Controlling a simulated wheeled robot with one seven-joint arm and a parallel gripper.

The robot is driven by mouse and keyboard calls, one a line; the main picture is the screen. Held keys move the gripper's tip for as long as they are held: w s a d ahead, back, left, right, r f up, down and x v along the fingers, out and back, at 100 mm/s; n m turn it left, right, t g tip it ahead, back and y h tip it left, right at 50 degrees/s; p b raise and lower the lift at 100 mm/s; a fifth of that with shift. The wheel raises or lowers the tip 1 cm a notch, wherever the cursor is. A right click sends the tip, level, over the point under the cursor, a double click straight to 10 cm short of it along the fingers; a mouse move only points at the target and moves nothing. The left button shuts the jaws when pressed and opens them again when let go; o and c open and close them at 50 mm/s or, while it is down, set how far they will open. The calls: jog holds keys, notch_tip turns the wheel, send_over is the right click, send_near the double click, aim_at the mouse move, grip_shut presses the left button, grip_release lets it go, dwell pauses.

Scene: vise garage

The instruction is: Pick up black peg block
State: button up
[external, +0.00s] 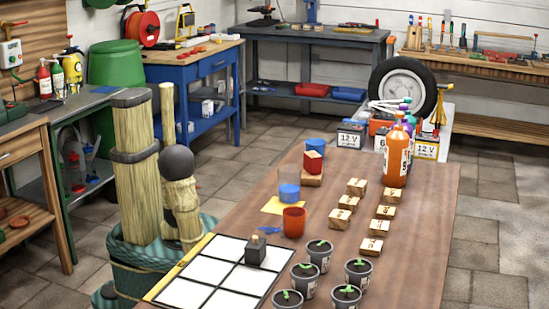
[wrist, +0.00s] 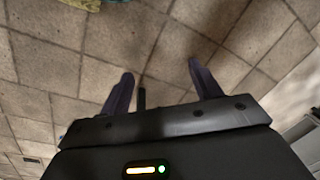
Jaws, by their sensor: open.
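The black peg block (external: 256,254) is a small dark block with a short light peg on top. It stands upright on the white grid board (external: 208,270), near its right side, at the front of the brown table. It does not show in the wrist view. My gripper (wrist: 162,86) is open in the wrist view, with two dark fingers apart and only tiled floor beyond them. It is empty and away from the block. I cannot make out the gripper's fingers in the external view.
Potted seedlings (external: 319,256) stand close to the block's right. Much of the grid board is bare.

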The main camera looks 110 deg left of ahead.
jog(key=s+r+n+p, duration=0.25)
jog(key=r+p, duration=0.45)
jog(key=p, duration=0.4)
jog(key=s+d+r+m+g+h+p, duration=0.1)
jog(key=d+r+h+p, duration=0.6)
jog(key=r+p, duration=0.4)
jog(key=d+r+m+g+h+p, duration=0.1)
jog(key=d+r+h+p, duration=0.4)
jog(key=d+r+p, duration=0.65)
jog(key=w+a+r+h, duration=0.1)
jog(key=w+r, duration=0.2)
jog(key=r, duration=0.1)
jog(key=w+a+r+t+h+b, duration=0.1)
jog(key=w+a+r, duration=0.1)
jog(key=r, duration=0.3)
jog(key=w+a+r+t+h+b, duration=0.1)
jog(key=w+r+h, duration=0.1)
jog(key=r, duration=0.3)
jog(key=shift+w+a+m, duration=0.2)
jog(key=shift+w, duration=0.25)
jog(key=shift+w+a+m, duration=0.15)
jog(key=shift+w, duration=0.3)
jog(key=w+a+m+t+b, duration=0.2)
jog(key=w+a+b, duration=0.1)
jog(key=w+a, duration=0.4)
jog(key=m+t+y+b, duration=0.1)
jog(key=m+t+y, duration=0.1)
send_near(254, 236)
jog(key=v, duration=0.5)
jog(key=shift+a+r, duration=0.1)
